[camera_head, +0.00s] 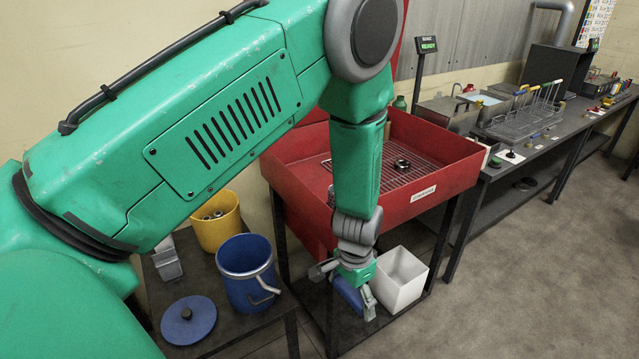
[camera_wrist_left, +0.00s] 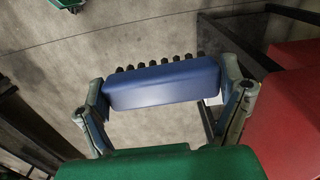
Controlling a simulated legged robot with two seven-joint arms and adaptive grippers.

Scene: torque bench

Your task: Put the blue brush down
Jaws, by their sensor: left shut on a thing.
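My left gripper (camera_head: 356,290) hangs in front of the red basin's near side, fingers pointing down. It is shut on the blue brush (camera_head: 348,294), which is partly hidden by the gripper in the head view. In the left wrist view the brush (camera_wrist_left: 161,84) is a blue block with a row of dark bristle tufts along its far edge. It spans between the two fingers of the gripper (camera_wrist_left: 165,95), with grey floor visible beyond it. My right gripper is not in view.
The red basin (camera_head: 440,155) with a wire rack stands on a dark frame. A white bin (camera_head: 400,280) sits low beside the gripper. A blue bucket (camera_head: 247,275), its blue lid (camera_head: 188,320) and a yellow bucket (camera_head: 217,222) stand on a dark table at left. Open floor lies right.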

